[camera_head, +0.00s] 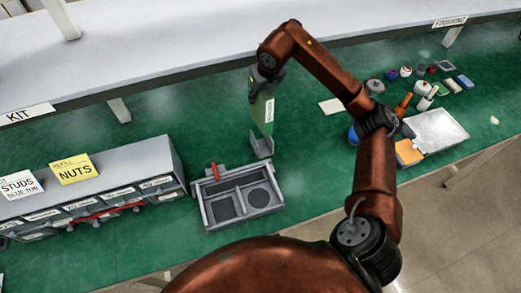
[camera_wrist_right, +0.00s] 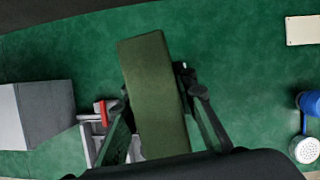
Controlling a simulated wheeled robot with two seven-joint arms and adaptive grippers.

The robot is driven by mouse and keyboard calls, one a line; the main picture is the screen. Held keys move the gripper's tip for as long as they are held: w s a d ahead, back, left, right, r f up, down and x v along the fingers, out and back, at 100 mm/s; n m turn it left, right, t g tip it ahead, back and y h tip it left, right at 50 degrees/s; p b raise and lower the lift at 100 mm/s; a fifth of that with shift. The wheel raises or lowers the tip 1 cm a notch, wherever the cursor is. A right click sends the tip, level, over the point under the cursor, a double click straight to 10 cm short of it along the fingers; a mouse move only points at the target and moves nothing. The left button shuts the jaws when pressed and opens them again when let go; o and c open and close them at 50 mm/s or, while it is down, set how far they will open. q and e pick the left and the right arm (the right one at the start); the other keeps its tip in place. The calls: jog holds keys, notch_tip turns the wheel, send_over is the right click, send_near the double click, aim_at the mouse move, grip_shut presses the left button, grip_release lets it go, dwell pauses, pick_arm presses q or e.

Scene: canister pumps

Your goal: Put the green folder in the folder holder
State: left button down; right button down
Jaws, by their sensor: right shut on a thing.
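My right gripper (camera_head: 266,88) is shut on the green folder (camera_head: 268,113), which hangs upright below it with a pale label on its side. In the right wrist view the green folder (camera_wrist_right: 154,95) runs between the two fingers of the right gripper (camera_wrist_right: 155,110). The grey folder holder (camera_head: 262,148) stands on the green bench just behind the grey tray. The folder's lower end is at the holder's top in the head view; I cannot tell whether it is inside. My left gripper is not in view.
A grey two-part tray (camera_head: 240,199) with a red-handled item (camera_head: 215,171) stands in front of the holder. A drawer cabinet (camera_head: 110,172) is at left. Bottles and a metal tray (camera_head: 437,129) are at right. A raised shelf (camera_head: 150,45) runs behind.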

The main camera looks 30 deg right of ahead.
jog(key=shift+m+h, duration=0.3)
jog(key=shift+m, duration=0.5)
jog(key=f, duration=0.4)
jog(key=f+b, duration=0.1)
jog(key=f, duration=0.4)
jog(key=d+f, duration=0.1)
jog(key=f, duration=0.3)
jog(key=shift+w+f, duration=0.25)
jog(key=shift+f, duration=0.15)
jog(key=shift+f+b, duration=0.3)
jog(key=shift+f, duration=1.6)
jog(key=shift+f, duration=0.15)
jog(key=c, duration=1.6)
grip_release()
